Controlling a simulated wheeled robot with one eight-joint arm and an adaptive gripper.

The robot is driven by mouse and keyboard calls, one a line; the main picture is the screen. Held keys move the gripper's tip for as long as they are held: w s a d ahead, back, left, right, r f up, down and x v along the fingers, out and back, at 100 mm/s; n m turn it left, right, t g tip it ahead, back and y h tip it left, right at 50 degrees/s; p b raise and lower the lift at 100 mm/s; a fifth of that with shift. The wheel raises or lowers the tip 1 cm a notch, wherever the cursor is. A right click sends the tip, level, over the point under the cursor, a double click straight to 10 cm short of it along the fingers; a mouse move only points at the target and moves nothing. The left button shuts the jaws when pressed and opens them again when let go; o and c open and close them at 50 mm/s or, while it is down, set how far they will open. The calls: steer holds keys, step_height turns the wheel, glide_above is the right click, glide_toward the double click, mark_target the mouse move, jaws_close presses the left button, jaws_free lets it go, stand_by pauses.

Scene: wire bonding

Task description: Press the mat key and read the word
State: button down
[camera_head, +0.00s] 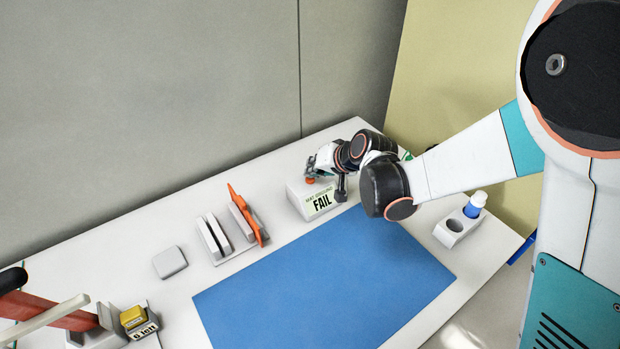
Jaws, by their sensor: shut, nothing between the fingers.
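The tester box (301,204) is a small white block at the back right of the table, just behind the blue mat (330,275). The label (320,202) on its front reads "FAIL" in large dark letters under a smaller line that is hard to read. An orange-red key (310,181) shows on top of the box. My gripper (313,172) is shut and empty, right at the top of the box by the key. I cannot tell from this view whether it touches the key.
A rack (228,240) with white boards and an orange tool (247,214) stands left of the box. A grey square pad (170,262) lies further left. A holder (455,228) with a blue-and-white bottle (474,205) is at right. A yellow item (133,318) sits front left. The mat is bare.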

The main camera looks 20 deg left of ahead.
steer(key=shift+f, duration=0.3)
steer(key=shift+r, duration=0.2)
stand_by(0.4)
steer(key=shift+r+p, duration=0.4)
steer(key=shift+r, duration=0.35)
steer(key=shift+r+p, duration=1.7)
steer(key=shift+r, duration=0.85)
steer(key=shift+d, duration=0.1)
